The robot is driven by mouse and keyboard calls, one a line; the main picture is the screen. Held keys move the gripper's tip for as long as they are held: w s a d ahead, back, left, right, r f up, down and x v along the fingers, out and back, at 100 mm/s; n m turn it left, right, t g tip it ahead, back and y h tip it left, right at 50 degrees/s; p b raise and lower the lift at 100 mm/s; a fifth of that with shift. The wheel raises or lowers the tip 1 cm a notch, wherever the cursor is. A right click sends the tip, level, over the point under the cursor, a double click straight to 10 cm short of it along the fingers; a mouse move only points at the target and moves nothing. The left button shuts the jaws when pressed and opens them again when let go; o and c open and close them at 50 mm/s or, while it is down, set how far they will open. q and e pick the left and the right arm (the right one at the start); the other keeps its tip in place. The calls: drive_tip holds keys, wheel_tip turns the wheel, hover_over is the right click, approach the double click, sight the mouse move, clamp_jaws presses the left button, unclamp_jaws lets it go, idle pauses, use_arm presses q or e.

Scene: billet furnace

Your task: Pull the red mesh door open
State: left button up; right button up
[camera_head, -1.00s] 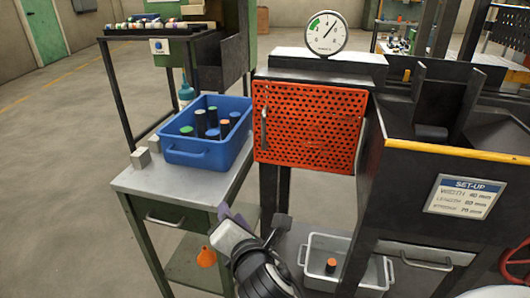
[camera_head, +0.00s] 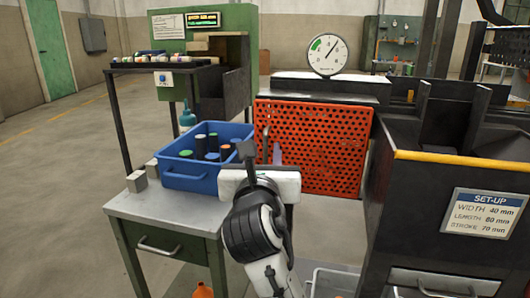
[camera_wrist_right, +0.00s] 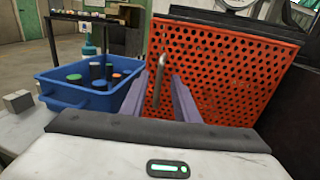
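The red mesh door (camera_head: 325,140), an orange-red perforated panel, looks shut on the front of the dark machine under the dial gauge. Its upright metal handle (camera_wrist_right: 158,78) is near the door's left edge; in the head view its lower part is hidden behind my right gripper. My right gripper (camera_head: 263,152) is raised in front of the door's lower left part. In the right wrist view its two purple fingers are apart, with the handle seen between them and ahead. Whether they reach around the handle cannot be told. My left gripper is not in view.
A blue bin (camera_head: 183,174) with several dark cylinders stands on the metal table (camera_head: 150,208) left of the door. Small grey blocks (camera_head: 143,174) lie beside it. The dial gauge (camera_head: 326,53) stands above the door. A yellow-edged machine housing (camera_head: 440,180) stands close on the right.

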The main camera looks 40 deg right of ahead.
drive_tip(key=shift+x, duration=1.35)
clamp_jaws()
drive_tip(key=shift+a, duration=0.1)
